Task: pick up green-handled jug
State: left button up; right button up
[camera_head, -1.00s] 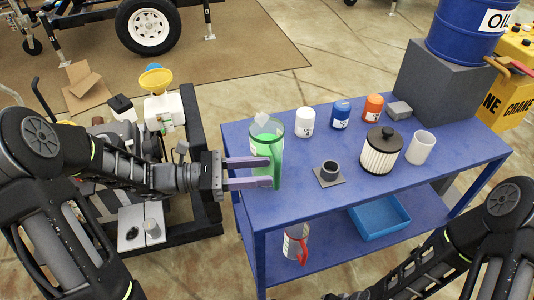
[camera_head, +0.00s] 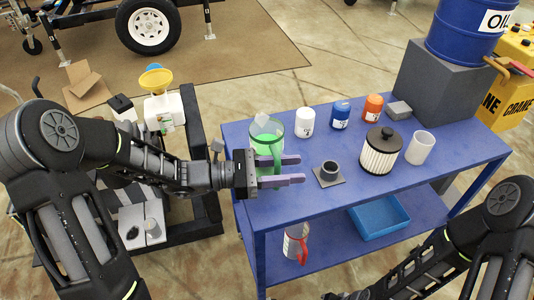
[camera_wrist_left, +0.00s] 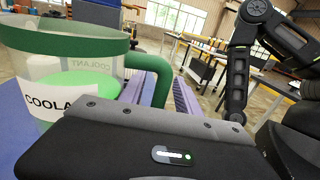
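The green-handled jug (camera_head: 268,132) stands upright at the left end of the blue table. In the left wrist view it is a clear jug (camera_wrist_left: 60,65) with a green rim, green contents and a COOLANT label. Its green handle (camera_wrist_left: 158,75) shows close to the purple fingers. My left gripper (camera_head: 293,170) is open, its fingers reaching rightward past the handle side of the jug.
The blue table (camera_head: 330,215) also holds a white bottle (camera_head: 305,122), blue bottle (camera_head: 341,114), orange bottle (camera_head: 373,107), ribbed filter (camera_head: 380,153), white cup (camera_head: 420,148) and dark ring (camera_head: 329,168). Below are a red-handled jug (camera_head: 294,243) and blue tray (camera_head: 380,231).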

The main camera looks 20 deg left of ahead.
pick_arm(q)
jog(key=shift+c, duration=0.2)
grip_shut()
dwell(0.3)
jog(key=shift+r, duration=0.1)
dwell(0.9)
